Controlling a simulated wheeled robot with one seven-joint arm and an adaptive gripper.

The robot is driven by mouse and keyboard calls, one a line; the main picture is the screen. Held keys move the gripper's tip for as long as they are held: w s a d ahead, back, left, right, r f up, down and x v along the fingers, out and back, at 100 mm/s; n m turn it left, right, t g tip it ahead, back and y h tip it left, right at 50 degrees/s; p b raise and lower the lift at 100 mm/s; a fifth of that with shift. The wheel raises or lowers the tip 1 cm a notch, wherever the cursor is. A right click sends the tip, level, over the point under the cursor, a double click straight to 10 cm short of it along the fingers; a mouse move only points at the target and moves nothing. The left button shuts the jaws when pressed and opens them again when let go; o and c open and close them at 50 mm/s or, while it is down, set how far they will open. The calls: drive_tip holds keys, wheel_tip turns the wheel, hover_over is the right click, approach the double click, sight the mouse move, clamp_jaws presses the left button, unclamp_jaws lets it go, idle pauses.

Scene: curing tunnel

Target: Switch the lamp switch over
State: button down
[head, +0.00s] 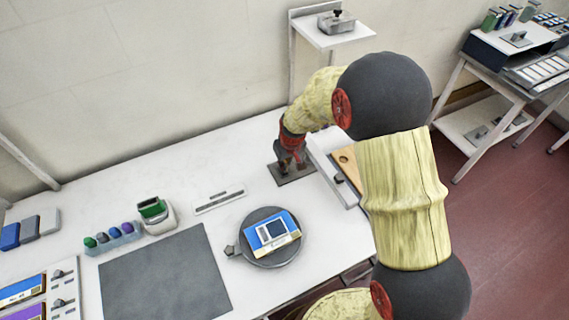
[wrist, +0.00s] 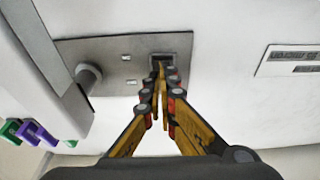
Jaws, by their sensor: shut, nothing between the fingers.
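A flat grey metal plate (head: 296,177) lies at the back of the white table. It shows larger in the wrist view (wrist: 108,52). A round knob (wrist: 88,76) stands at its left, two small pale marks are near its middle, and a dark rectangular switch (wrist: 182,58) is at its right end. My gripper (wrist: 160,70) is shut and empty, its tips at the switch's near edge and partly covering it. I cannot tell whether they touch it or which way the switch is set. In the head view my gripper (head: 289,162) points down over the plate.
A round turntable (head: 247,250) carries a blue and white box (head: 272,231). A grey mat (head: 165,280) lies further left. A raised shelf (head: 318,33) stands behind.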

drive_tip(key=shift+s+d+f+b, duration=0.1)
drive_tip(key=shift+s+f+b, duration=0.1)
drive_tip(key=shift+f+b, duration=0.35)
drive_tip(key=shift+r, duration=0.15)
drive_tip(key=shift+w, duration=0.1)
drive_tip(key=shift+w+a+r+p, duration=0.15)
drive_tip(key=shift+w+a+p, duration=0.15)
drive_tip(key=shift+w, duration=0.35)
